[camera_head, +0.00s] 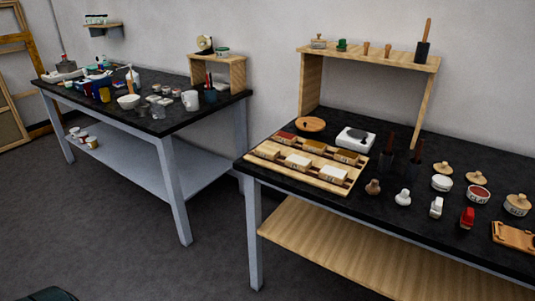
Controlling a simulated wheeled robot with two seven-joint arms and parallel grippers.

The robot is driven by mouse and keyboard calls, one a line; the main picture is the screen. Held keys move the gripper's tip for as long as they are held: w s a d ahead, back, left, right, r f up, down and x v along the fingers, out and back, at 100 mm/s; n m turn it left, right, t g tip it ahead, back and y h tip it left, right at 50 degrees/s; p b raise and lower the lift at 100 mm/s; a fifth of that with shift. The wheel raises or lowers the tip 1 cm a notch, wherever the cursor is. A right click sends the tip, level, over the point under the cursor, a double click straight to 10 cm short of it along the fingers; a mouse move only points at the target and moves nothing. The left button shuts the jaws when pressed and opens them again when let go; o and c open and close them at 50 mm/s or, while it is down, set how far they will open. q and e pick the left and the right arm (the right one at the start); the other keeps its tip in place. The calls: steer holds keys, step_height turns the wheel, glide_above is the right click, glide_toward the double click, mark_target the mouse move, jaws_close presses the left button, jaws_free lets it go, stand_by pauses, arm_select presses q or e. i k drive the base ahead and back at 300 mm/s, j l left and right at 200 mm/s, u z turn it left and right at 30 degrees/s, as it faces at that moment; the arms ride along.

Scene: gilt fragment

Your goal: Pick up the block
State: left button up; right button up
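Several blocks lie in two rows on a light wooden tray (318,184) at the left end of the near black-topped table. The back row has a dark red block (286,138), a golden-brown block (314,146) and another brown block (346,158). The front row has a cream block (267,152), a white block (298,162) and a white block (332,174) with dark marks on its front. I cannot tell which one the task names. Neither of my grippers is in view.
The near table (395,222) also holds a round wooden dish (310,124), a white scale-like device (355,139), dark upright tools, lidded jars and small stamps. A wooden shelf (370,55) stands at its back. Another cluttered table (165,123) is at left. Open floor (110,235) lies in front.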

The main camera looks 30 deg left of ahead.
mark_target(271, 153)
steer(key=i+j, duration=0.15)
steer(key=j, duration=0.25)
steer(key=i+j, duration=0.2)
steer(key=j, duration=0.2)
steer(key=i+j, duration=0.15)
steer(key=j, duration=0.25)
steer(key=i+j, duration=0.15)
steer(key=j, duration=0.2)
steer(key=i+j, duration=0.15)
steer(key=j, duration=0.25)
steer(key=u, duration=0.05)
